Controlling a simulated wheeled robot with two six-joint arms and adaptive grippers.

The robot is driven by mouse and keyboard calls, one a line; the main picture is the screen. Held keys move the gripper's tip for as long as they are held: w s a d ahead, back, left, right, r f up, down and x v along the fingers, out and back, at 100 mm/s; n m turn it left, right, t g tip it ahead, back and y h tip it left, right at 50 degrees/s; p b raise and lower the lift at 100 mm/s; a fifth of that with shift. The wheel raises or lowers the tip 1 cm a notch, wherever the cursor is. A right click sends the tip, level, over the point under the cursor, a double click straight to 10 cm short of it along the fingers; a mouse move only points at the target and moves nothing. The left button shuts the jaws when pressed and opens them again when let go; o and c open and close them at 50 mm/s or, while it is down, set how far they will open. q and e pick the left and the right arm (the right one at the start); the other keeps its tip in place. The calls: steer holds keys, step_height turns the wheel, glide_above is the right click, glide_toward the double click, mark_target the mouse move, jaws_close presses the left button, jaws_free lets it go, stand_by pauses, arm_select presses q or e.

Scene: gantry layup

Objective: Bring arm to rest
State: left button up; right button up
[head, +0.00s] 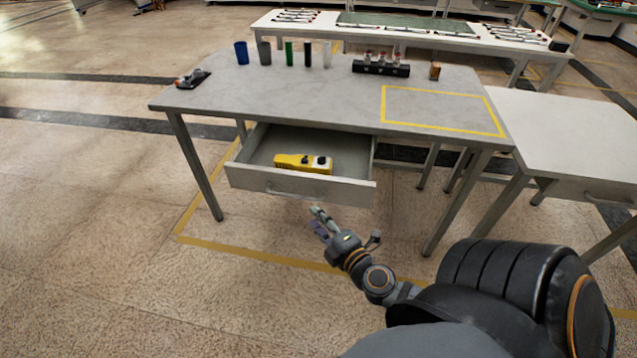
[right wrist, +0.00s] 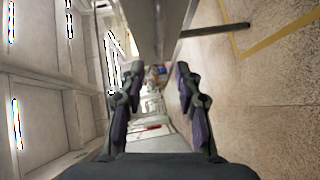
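My right gripper (head: 318,222) is in front of the open drawer (head: 300,185), below and near its handle (head: 283,193) in the head view. In the right wrist view my right gripper (right wrist: 157,80) has its two fingers apart with nothing between them, so it is open. A grey surface, probably the drawer, shows ahead of it at the top. A yellow device with black parts (head: 290,161) lies inside the drawer. My left gripper is not in view.
A second table (head: 575,135) stands right. Floor at left is clear.

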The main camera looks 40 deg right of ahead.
stand_by(0.5)
steer(key=s+d+f+m+g+h, duration=0.1)
steer(key=s+d+f+m+g, duration=0.15)
steer(key=f, duration=0.55)
steer(key=s+d+f+m+g+h, duration=0.1)
steer(key=d+f+m+g, duration=0.15)
steer(key=f, duration=0.55)
steer(key=s+d+f+m+g, duration=0.1)
steer(key=s+d+f, duration=0.15)
steer(key=f, duration=0.55)
steer(key=s+f+m+g, duration=0.4)
steer(key=s+f, duration=0.3)
steer(key=f, duration=0.5)
steer(key=s+a+f+m+g+y, duration=0.2)
steer(key=s+a+f+m+g, duration=0.4)
steer(key=s+f, duration=0.6)
steer(key=s+a+r+p, duration=0.1)
steer(key=s+r+p, duration=0.2)
steer(key=r+p, duration=0.4)
steer(key=s+a+r+p, duration=0.1)
steer(key=s+r+p, duration=0.2)
steer(key=r+p, duration=0.4)
steer(key=shift+a+n+t+p, duration=0.3)
steer(key=shift+n+t+p, duration=0.1)
steer(key=shift+p, duration=0.1)
